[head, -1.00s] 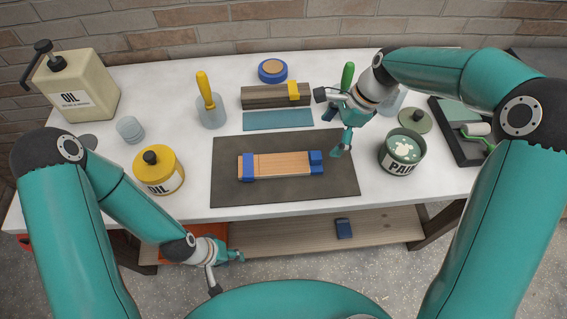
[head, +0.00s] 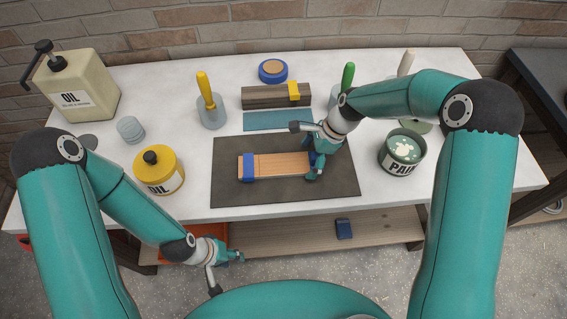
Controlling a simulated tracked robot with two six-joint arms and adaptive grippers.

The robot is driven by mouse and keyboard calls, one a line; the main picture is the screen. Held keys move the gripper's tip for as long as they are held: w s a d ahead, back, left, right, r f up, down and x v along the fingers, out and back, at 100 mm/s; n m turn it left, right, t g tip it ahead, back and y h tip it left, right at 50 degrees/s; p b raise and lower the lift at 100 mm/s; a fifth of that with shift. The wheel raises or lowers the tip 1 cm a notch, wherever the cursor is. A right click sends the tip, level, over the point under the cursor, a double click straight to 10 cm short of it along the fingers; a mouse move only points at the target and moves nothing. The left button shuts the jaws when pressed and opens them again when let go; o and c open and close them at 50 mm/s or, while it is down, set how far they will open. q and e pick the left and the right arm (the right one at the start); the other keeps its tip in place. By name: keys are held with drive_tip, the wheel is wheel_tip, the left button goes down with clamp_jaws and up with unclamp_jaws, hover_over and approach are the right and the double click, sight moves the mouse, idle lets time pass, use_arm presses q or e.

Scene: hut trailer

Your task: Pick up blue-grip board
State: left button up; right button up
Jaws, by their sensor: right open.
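The blue-grip board (head: 280,165) is a light wooden plank lying flat on the dark mat (head: 230,195). Its left blue grip (head: 248,166) is in plain view. Its right blue grip is mostly hidden by my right gripper (head: 304,152). My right gripper is open at the board's right end, with one finger beyond the board's far edge and the other by its near edge. I cannot tell whether it touches. My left gripper (head: 228,273) is open and empty, low in front of the table's front edge, by the lower shelf.
A yellow tin (head: 160,172) stands left of the mat, and a paint can (head: 402,150) stands to its right. Behind the mat are a dark block with a yellow piece (head: 270,97), blue tape (head: 272,70) and brushes in pots. An oil jug (head: 78,90) stands at the back left.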

drive_tip(key=shift+f, duration=0.15)
drive_tip(key=c, duration=1.3)
wheel_tip(320, 180, up, 10)
drive_tip(key=shift+r, duration=0.1)
drive_tip(key=shift+f, duration=0.2)
drive_tip(key=shift+f, duration=4.3)
